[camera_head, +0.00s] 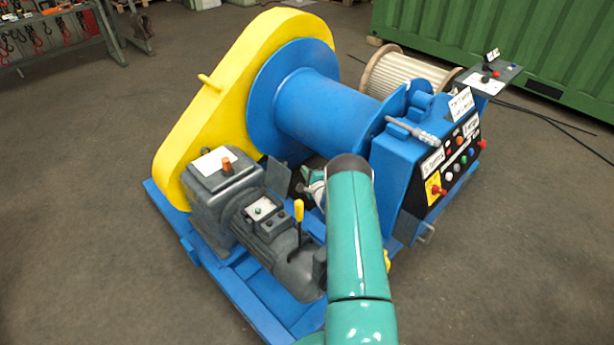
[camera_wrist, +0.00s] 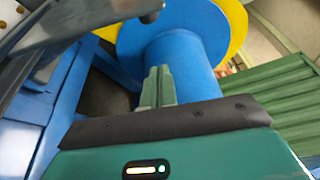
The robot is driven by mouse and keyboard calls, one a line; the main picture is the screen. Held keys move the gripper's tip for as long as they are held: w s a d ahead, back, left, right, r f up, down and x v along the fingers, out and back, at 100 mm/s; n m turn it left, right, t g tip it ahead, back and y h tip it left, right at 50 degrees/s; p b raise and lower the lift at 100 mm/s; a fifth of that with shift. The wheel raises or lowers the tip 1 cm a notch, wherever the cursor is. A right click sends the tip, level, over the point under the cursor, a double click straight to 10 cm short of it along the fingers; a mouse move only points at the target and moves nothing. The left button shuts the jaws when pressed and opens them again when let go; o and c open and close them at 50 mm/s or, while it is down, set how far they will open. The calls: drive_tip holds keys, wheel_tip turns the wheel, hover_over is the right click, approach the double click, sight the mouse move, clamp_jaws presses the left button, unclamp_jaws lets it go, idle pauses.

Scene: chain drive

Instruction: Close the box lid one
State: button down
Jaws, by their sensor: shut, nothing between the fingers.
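My gripper (camera_wrist: 158,80) shows in the wrist view as two green fingers held together, in front of the blue drum (camera_wrist: 187,60), with nothing between them. In the head view my green arm reaches over the machine's front, and its end is largely hidden between the motor and the drum. A dark grey flat plate (camera_head: 278,177) stands beside the drum's lower edge there; I cannot tell for sure whether it is the box lid. In the wrist view a grey metal part (camera_wrist: 85,32) crosses the upper left, apart from the fingers. No contact with a lid is visible.
A yellow chain guard (camera_head: 190,120) and a grey motor (camera_head: 265,225) with a yellow lever stand left of my arm. A blue control box (camera_head: 395,170) with buttons stands right. A green container (camera_head: 510,45) is behind. The floor around the blue frame is mostly clear.

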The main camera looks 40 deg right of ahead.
sight(281, 177)
drive_tip(key=shift+w+a+r, duration=0.1)
drive_tip(key=shift+w+a, duration=0.35)
drive_tip(key=shift+w, duration=0.35)
drive_tip(key=shift+w+a+r, duration=0.1)
drive_tip(key=shift+w+a, duration=0.4)
drive_tip(key=shift+w, duration=0.3)
drive_tip(key=shift+w+a+r, duration=0.1)
drive_tip(key=shift+w+a, duration=0.35)
drive_tip(key=shift+w, duration=0.35)
